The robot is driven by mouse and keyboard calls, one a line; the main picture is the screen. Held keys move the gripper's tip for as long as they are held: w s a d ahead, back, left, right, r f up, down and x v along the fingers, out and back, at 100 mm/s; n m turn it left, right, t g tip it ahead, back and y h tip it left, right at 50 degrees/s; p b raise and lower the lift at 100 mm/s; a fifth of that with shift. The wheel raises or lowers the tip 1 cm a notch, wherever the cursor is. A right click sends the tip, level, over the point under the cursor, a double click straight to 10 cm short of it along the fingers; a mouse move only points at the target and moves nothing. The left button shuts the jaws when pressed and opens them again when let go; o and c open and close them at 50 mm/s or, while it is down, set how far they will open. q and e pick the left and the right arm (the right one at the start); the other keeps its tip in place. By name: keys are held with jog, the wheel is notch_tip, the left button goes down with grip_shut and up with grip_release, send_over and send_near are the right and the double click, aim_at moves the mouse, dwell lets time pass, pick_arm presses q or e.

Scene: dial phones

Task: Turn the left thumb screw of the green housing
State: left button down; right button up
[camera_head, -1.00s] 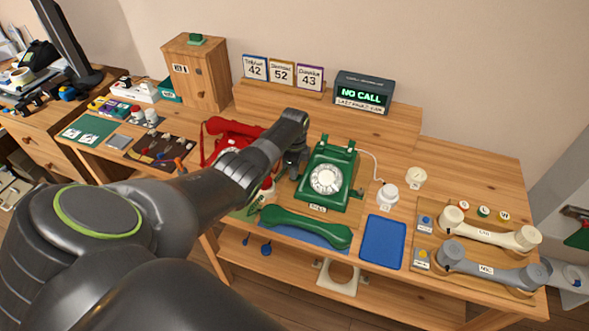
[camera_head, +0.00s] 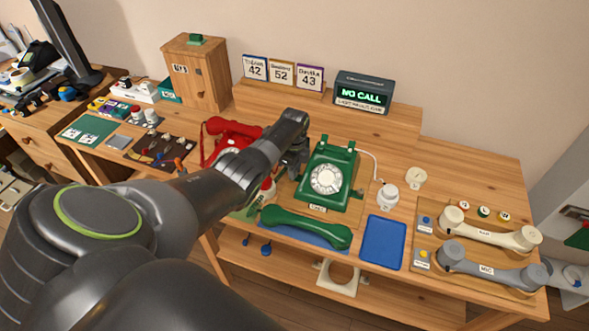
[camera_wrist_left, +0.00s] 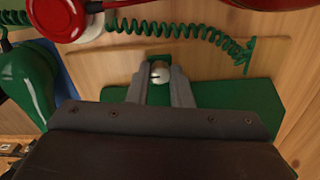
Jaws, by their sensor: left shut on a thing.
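The green dial phone housing (camera_head: 322,204) stands upright on the table, with a white dial on its front. In the left wrist view, its green side (camera_wrist_left: 235,97) lies behind my fingers. My left gripper (camera_head: 295,165) is at the housing's left side. In the left wrist view, the gripper (camera_wrist_left: 160,80) is shut on the left thumb screw (camera_wrist_left: 159,73), a small pale knob between the fingertips. The screw is hidden in the head view.
The green handset (camera_head: 305,227) lies in front of the housing. A red phone (camera_head: 232,130) is close on the left, partly behind my arm. A blue tray (camera_head: 384,242) and a white jar (camera_head: 387,196) stand to the right. A coiled green cord (camera_wrist_left: 185,28) runs near the fingers.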

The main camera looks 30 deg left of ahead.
pick_arm(q)
jog(key=c, duration=1.3)
grip_release()
jog(key=shift+r, duration=0.55)
notch_tip(320, 180, up, 16)
jog(key=shift+r, duration=0.2)
jog(key=shift+s+f, duration=0.1)
